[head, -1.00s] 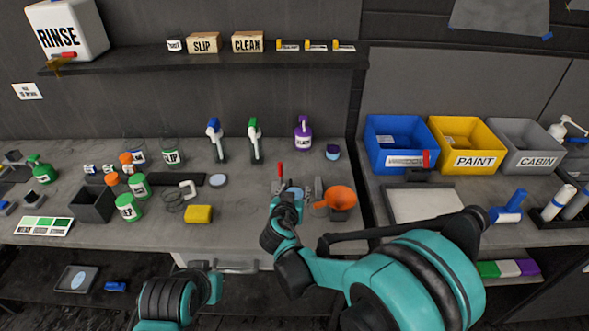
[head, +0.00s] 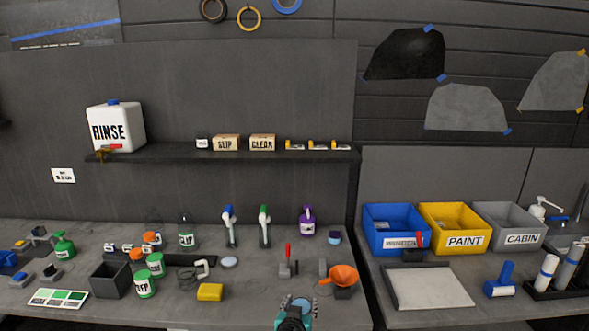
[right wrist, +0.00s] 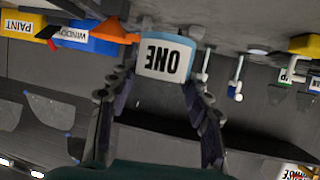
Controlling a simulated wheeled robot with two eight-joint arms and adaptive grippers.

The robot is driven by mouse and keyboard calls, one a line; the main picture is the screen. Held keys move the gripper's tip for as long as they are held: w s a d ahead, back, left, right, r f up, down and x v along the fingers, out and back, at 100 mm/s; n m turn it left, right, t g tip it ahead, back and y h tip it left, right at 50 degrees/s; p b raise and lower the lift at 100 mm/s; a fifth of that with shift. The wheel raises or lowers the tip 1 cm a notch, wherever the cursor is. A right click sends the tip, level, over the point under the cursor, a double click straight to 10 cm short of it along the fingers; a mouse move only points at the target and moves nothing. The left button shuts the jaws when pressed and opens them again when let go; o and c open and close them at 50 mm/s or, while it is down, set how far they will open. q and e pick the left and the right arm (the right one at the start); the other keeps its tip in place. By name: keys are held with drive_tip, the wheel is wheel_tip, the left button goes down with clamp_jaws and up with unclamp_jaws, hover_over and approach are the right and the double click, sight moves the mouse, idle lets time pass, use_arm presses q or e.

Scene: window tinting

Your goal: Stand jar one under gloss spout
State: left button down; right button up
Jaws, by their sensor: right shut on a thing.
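Jar one (right wrist: 163,60) is a small jar with a white label reading "ONE" and a pale blue rim. In the right wrist view it sits between the two fingers of my right gripper (right wrist: 158,95), which is shut on it. The label appears upside down in that view. In the head view my right gripper (head: 295,306) is at the bottom edge over the front of the bench, with the jar mostly hidden by it. I cannot identify a gloss spout by any label. My left gripper is out of view.
The white RINSE container (head: 117,127) with a tap stands on the shelf (head: 180,156). Bins, including blue (head: 372,247), stand right.

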drive_tip(key=s+d, duration=0.4)
drive_tip(key=d, duration=0.4)
drive_tip(key=s+d+m+h, duration=0.1)
drive_tip(key=s+d, duration=0.3)
drive_tip(key=d, duration=0.4)
drive_tip(key=shift+s+r+g+h, duration=0.15)
drive_tip(key=shift+r+g+h, duration=0.15)
drive_tip(key=shift+d, duration=0.1)
